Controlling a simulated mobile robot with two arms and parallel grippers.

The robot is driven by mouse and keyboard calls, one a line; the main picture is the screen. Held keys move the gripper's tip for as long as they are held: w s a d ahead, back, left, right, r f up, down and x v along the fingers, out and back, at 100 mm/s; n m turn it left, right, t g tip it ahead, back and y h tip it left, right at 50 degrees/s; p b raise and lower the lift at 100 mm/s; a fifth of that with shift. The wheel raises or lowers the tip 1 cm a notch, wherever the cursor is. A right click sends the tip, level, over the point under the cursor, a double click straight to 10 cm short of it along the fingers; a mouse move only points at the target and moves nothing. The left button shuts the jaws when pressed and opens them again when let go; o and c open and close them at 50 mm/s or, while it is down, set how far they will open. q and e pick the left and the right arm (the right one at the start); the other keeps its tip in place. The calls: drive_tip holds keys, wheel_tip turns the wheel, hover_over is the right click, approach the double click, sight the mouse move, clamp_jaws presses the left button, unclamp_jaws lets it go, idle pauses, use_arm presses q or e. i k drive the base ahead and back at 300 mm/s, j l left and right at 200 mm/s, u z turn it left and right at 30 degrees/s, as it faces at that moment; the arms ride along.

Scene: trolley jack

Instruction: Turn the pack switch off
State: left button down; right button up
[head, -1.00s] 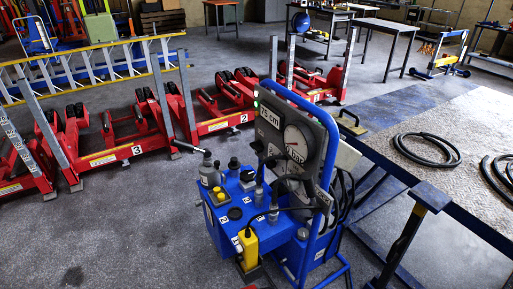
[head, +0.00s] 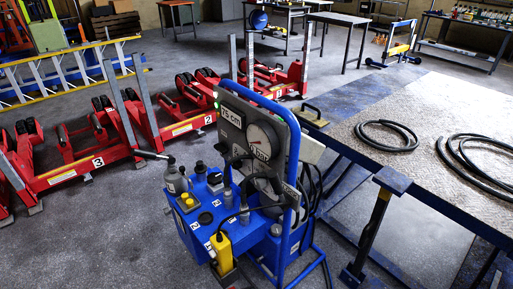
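The blue hydraulic pack (head: 205,235) stands on the floor in the middle of the head view, with a blue tube frame. Its upright panel carries a round gauge (head: 262,141), a display with a number in cm (head: 231,116) and a small lit green lamp (head: 216,105). I cannot tell which of these parts is the pack switch. Neither of my grippers is in view.
Red numbered jacks (head: 100,150) stand in a row behind and left of the pack. A yellow ladder (head: 70,70) is behind them. A blue-framed table (head: 440,110) with black hoses (head: 387,136) stands close on the right. Grey floor is free in front left.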

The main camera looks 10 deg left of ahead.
sight(222, 147)
drive_tip(key=i+j+z, duration=0.1)
drive_tip(key=j+z, duration=0.25)
drive_tip(key=j, duration=0.15)
drive_tip(key=j+z, duration=0.35)
drive_tip(key=j, duration=0.15)
drive_tip(key=j+z, duration=0.35)
drive_tip(key=j, duration=0.2)
